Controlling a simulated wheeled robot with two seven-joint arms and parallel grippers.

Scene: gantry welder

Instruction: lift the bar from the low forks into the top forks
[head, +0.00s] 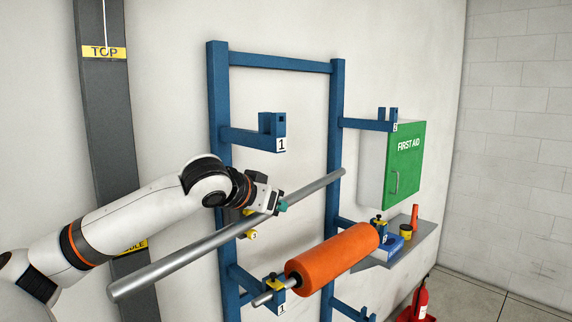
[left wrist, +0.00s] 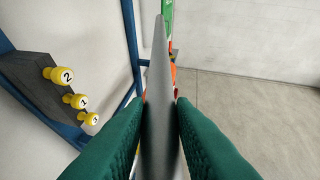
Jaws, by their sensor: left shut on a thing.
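A long grey metal bar (head: 190,254) slants across the head view, its near end low at the left and its far end by the right blue post. My left gripper (head: 280,203) is shut on the bar, and its green fingers (left wrist: 160,130) press both sides of the bar (left wrist: 160,90) in the left wrist view. The bar is clear of the forks in the picture. The top forks are blue: one marked 1 (head: 258,136) on the left post and one marked 2 (head: 370,124) on the right post. Both look empty. The right gripper is out of view.
An orange roller (head: 333,258) rests on lower blue forks below the bar. Yellow numbered knobs (left wrist: 66,75) sit on a dark block beside the frame. A green first aid box (head: 405,165), a grey shelf (head: 415,243) and a fire extinguisher (head: 420,300) stand at the right.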

